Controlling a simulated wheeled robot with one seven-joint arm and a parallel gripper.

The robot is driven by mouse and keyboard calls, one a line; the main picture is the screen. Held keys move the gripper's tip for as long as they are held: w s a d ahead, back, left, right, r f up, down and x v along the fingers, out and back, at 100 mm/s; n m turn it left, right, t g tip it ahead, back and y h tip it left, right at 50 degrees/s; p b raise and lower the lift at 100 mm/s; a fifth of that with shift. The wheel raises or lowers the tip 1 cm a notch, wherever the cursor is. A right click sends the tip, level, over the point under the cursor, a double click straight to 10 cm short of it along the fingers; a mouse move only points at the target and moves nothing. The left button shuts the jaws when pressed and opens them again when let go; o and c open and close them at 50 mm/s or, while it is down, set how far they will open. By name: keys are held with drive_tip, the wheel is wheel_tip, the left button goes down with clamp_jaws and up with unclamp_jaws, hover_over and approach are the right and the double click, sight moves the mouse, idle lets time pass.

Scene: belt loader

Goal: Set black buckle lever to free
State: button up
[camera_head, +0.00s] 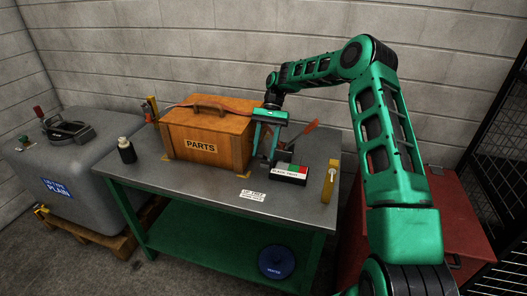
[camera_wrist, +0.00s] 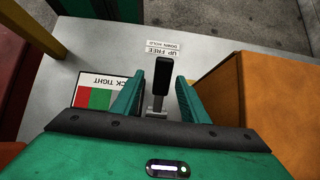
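The black buckle lever (camera_wrist: 163,76) stands out from a grey metal base (camera_wrist: 156,108) in the wrist view. My gripper (camera_wrist: 161,82) is open, with one green finger on each side of the lever. A gap shows between the lever and each finger. The wrist view looks along the lever, so I cannot tell how far up or down it is. A white label reading "UP FREE" and "DOWN HOLD" (camera_wrist: 164,47) lies beyond it. In the head view my gripper (camera_head: 264,157) is beside the wooden PARTS crate (camera_head: 187,134) and largely hides the lever.
A red and green slack/tight indicator (camera_head: 291,173) and a yellow upright piece (camera_head: 330,181) stand right of my gripper on the grey-topped bench (camera_head: 203,186). The front benchtop is mostly clear.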

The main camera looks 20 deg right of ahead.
drive_tip(key=shift+a+r, duration=0.1)
drive_tip(key=shift+a, duration=0.05)
drive_tip(key=shift+w+r, duration=0.25)
drive_tip(key=v, duration=1)
drive_tip(key=shift+d, duration=0.25)
